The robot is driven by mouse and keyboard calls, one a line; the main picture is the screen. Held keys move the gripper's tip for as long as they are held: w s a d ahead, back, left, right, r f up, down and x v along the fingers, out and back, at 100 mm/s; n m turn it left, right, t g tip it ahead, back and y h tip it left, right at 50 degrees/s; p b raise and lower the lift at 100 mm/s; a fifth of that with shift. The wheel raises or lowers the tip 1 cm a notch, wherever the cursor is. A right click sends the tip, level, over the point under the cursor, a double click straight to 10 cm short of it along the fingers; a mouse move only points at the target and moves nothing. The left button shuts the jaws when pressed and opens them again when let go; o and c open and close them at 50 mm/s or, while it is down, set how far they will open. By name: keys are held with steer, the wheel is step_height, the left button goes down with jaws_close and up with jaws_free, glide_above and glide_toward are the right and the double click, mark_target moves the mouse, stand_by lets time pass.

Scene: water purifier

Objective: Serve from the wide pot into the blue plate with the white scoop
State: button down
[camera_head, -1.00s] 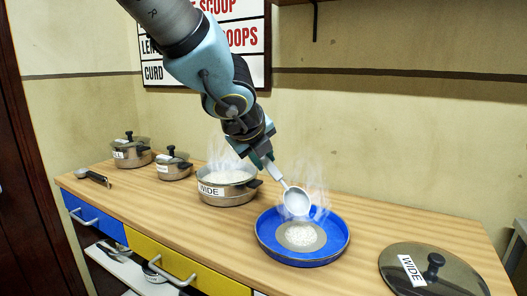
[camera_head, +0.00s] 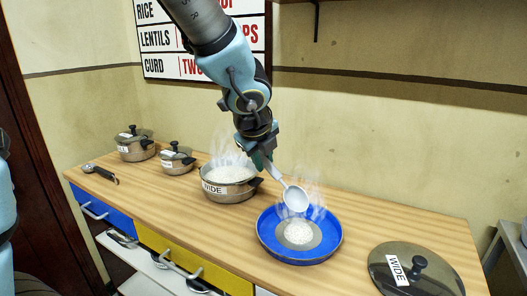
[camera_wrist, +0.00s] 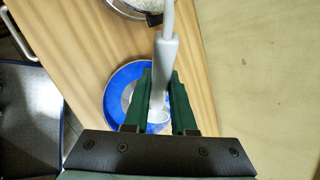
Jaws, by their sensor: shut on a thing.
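The white scoop (camera_head: 295,198) is held by its handle in my gripper (camera_head: 262,160), which is shut on it; the handle also shows between the fingers in the wrist view (camera_wrist: 159,85). The scoop's bowl is tilted over the blue plate (camera_head: 265,238) and looks empty or nearly so. A round heap of white rice (camera_head: 298,233) lies in the middle of the plate, with steam above it. The wide pot (camera_head: 228,188), labelled WIDE, stands open to the left of the plate, full of steaming white rice.
A glass lid (camera_head: 418,272) labelled WIDE lies at the front right. Two lidded pots (camera_head: 134,145) (camera_head: 176,160) and a dark-handled utensil (camera_head: 100,173) are at the left. A wall sign (camera_head: 185,45) hangs behind. The drawers below appear partly open.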

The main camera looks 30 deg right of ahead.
steer(key=shift+w+d+r+n+g+y+p, duration=0.1)
steer(key=shift+w+r+n+g+y+p, duration=0.3)
steer(key=shift+p, duration=2.7)
steer(key=shift+w+d+r+n+g+y+p, duration=0.15)
steer(key=shift+r+n+g+y+p, duration=0.45)
steer(key=shift+p, duration=2.45)
steer(key=shift+w+r+n+g+y+p, duration=0.4)
steer(key=shift+y+p, duration=0.3)
steer(key=shift+p, duration=2.4)
steer(key=shift+w+d+r+n+g+y, duration=0.15)
steer(key=shift+n+g+y, duration=0.15)
steer(key=shift+n+g, duration=0.15)
steer(key=shift+w+r+n+g+y, duration=0.1)
steer(key=shift+n+g+y, duration=0.25)
steer(key=shift+g, duration=0.1)
